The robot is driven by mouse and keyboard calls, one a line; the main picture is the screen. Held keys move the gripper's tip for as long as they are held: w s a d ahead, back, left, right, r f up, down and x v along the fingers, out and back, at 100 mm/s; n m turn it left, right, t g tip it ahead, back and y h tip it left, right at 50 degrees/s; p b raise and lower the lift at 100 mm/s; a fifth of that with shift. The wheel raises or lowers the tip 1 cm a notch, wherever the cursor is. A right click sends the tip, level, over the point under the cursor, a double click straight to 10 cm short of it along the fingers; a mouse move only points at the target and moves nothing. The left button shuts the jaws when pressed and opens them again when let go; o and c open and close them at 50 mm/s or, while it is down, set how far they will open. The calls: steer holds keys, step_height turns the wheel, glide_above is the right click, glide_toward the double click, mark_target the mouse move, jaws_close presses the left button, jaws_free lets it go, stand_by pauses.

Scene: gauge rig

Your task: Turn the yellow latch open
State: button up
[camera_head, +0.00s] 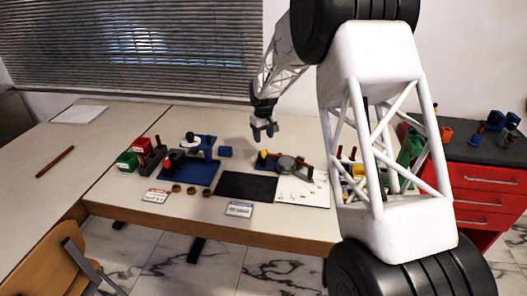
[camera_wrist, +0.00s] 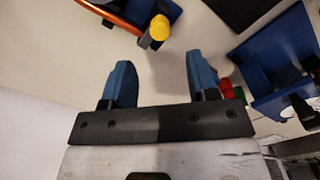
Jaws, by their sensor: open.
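The yellow latch (camera_wrist: 160,28) shows in the wrist view as a short yellow knob on a dark grey stem, at the top middle. It sits at the end of a blue-based device (camera_wrist: 152,8) with an orange bar. In the head view the latch (camera_head: 263,154) is small, at the left end of this device, beside a grey round part (camera_head: 287,164). My gripper (camera_wrist: 160,75) has its two blue fingers spread and nothing between them. The knob lies beyond the fingertips, apart from them. In the head view my gripper (camera_head: 264,131) hangs above the table near the latch.
A blue stand (camera_wrist: 268,60) is right in the wrist view; the head view shows its blue base (camera_head: 190,172) left of a black mat (camera_head: 246,186). Red and green boxes (camera_head: 127,160) stand farther left.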

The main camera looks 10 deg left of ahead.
mark_target(263, 151)
steer(key=shift+f, duration=3.85)
steer(key=c, duration=0.9)
